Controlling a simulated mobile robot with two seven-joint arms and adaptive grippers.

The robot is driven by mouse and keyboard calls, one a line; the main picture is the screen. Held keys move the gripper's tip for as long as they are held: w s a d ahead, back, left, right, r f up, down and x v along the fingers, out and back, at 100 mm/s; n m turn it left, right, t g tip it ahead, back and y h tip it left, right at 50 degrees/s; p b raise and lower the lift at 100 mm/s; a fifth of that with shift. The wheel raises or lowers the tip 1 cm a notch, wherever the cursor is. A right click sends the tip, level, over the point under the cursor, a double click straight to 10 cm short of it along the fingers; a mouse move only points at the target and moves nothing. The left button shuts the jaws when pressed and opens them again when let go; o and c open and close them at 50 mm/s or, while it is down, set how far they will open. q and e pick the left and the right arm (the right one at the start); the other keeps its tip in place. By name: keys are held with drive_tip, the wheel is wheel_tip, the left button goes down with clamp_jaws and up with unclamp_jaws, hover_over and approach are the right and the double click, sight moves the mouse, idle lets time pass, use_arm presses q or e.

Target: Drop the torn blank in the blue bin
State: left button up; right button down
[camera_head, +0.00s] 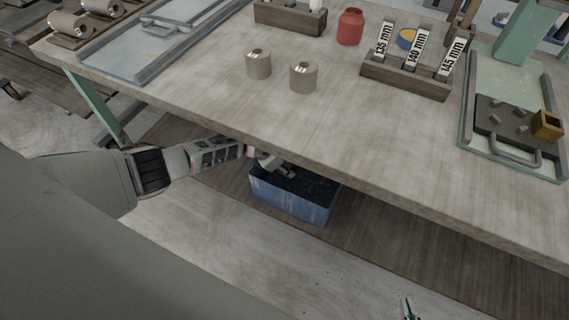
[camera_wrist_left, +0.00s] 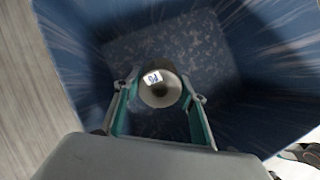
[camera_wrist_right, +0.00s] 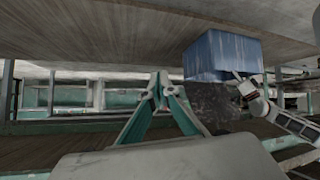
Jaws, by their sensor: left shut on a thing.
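The blank (camera_wrist_left: 160,97) is a short grey cylinder with a small white label and a dark spot on its end face; no tear can be made out. My left gripper (camera_wrist_left: 160,84) is shut on it, and the blank is above the floor of the blue bin (camera_wrist_left: 75,50), between the bin's walls. In the head view the blue bin (camera_head: 292,204) stands under the table's front edge, and my left arm reaches into its opening; the blank is hidden there.
The table (camera_head: 220,110) overhangs the bin. On it stand two grey cylinders (camera_head: 258,65) (camera_head: 303,79), a red jar (camera_head: 350,28), a rack of labelled gauges (camera_head: 405,80) and a green tray (camera_head: 467,130). The floor (camera_head: 200,250) before the bin is clear.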

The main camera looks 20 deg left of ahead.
use_arm(q)
drive_tip(key=shift+w+d+r, duration=0.1)
drive_tip(key=shift+r, duration=0.05)
drive_tip(key=shift+f, duration=0.4)
drive_tip(key=shift+f+b, duration=0.2)
drive_tip(key=shift+b, duration=0.15)
use_arm(e)
drive_tip(key=shift+w+r, duration=0.1)
drive_tip(key=shift+w, duration=0.15)
use_arm(q)
drive_tip(key=shift+f, duration=0.1)
drive_tip(key=o, duration=1.4)
use_arm(e)
drive_tip(key=shift+w+r, duration=0.15)
drive_tip(key=shift+w, duration=0.1)
